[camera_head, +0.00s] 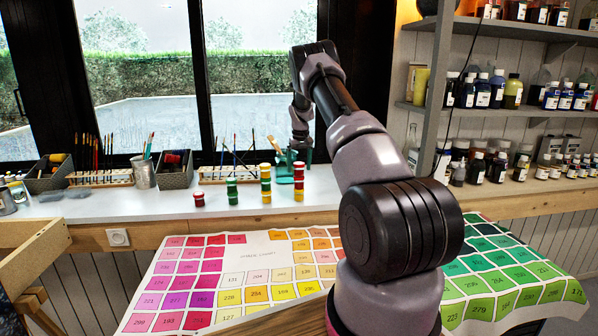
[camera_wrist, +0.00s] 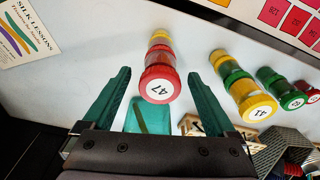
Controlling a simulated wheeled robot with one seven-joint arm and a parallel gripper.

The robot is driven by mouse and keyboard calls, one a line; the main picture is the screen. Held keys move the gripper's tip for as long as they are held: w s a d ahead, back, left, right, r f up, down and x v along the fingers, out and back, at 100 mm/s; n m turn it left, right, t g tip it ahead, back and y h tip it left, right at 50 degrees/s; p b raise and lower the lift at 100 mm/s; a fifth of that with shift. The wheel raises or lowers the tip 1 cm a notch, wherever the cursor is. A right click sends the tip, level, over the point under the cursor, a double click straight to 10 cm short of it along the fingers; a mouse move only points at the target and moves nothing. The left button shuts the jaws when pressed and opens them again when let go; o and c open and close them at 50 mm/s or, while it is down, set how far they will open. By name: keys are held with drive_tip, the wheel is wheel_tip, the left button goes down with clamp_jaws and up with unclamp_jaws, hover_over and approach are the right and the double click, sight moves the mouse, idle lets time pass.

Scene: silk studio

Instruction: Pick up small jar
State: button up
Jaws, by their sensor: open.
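Small coloured jars stand in several stacks on the white counter. In the wrist view, a stack topped by a red jar (camera_wrist: 160,84) with a round label reading 47 lies ahead of and between my open fingers. My gripper (camera_wrist: 160,84) is open, its two teal fingers apart with nothing clasped. In the head view, this stack seems to be the rightmost one (camera_head: 299,172), beside my gripper (camera_head: 298,155), which is small and partly hard to make out there. Which jar is the small jar cannot be told.
Brush racks (camera_head: 101,178) and baskets (camera_head: 175,168) line the window. A colour chart (camera_head: 258,252) covers the front table.

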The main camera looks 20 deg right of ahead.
drive_tip(key=shift+f, duration=0.35)
clamp_jaws()
drive_tip(key=shift+r, duration=0.1)
